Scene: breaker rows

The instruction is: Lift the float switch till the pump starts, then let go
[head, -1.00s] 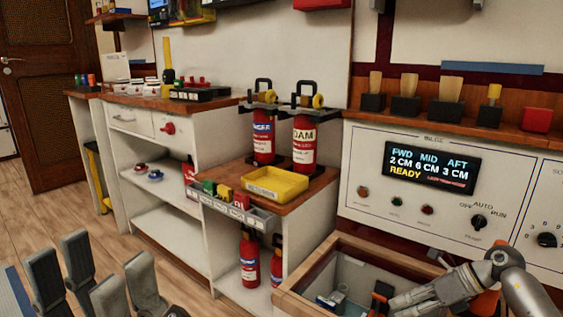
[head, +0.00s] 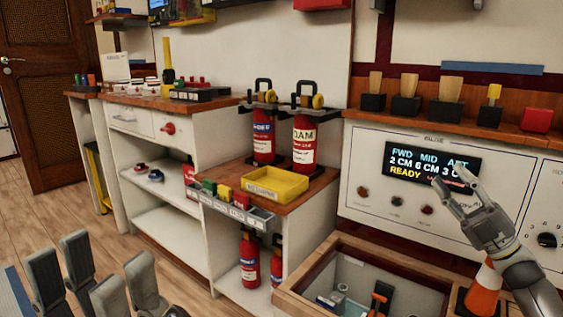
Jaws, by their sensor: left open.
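An open wooden-edged well (head: 345,245) is at the lower right. Inside it an orange-red piece with a dark end (head: 381,295), which looks like the float switch, is cut off by the bottom edge. I cannot tell whether it is raised. The bilge panel display (head: 432,166) shows FWD, MID, AFT levels and READY. My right gripper (head: 454,180) is raised in front of the panel, fingers parted and empty, covering the display's right end and the pump knob. It is clear of the float piece. My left gripper (head: 92,262) is open and empty at the lower left.
An orange and white cone (head: 484,288) stands beside the well, partly behind my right arm. A shelf with a yellow tray (head: 274,184) and fire extinguishers (head: 304,143) stands left of it. The floor (head: 130,265) at left is free.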

